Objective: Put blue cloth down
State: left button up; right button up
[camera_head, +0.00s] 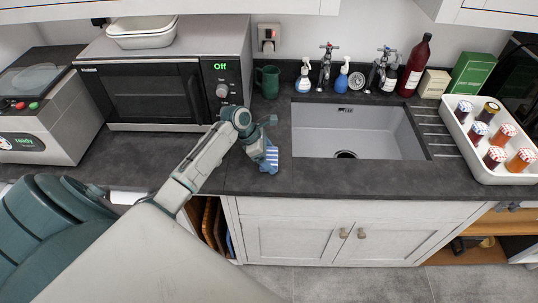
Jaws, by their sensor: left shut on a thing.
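The blue cloth (271,160) shows as a small blue and white striped piece just left of the sink. My left gripper (268,149) is shut on it, over the dark worktop (240,170). The gripper hides part of the cloth. I cannot tell whether the cloth touches the worktop. I do not see my right gripper.
The sink (380,125) lies right of the cloth, with taps and bottles behind. A green mug (268,82) and a microwave (150,85) stand at the back left. A white tray (466,150) of jars is far right. The worktop's front strip is clear.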

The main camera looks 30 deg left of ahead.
pick_arm(q)
jog(key=o, duration=0.8)
jog(key=shift+f, duration=0.1)
jog(key=b+v, duration=0.3)
jog(key=v, duration=0.9)
jog(key=shift+b, duration=0.3)
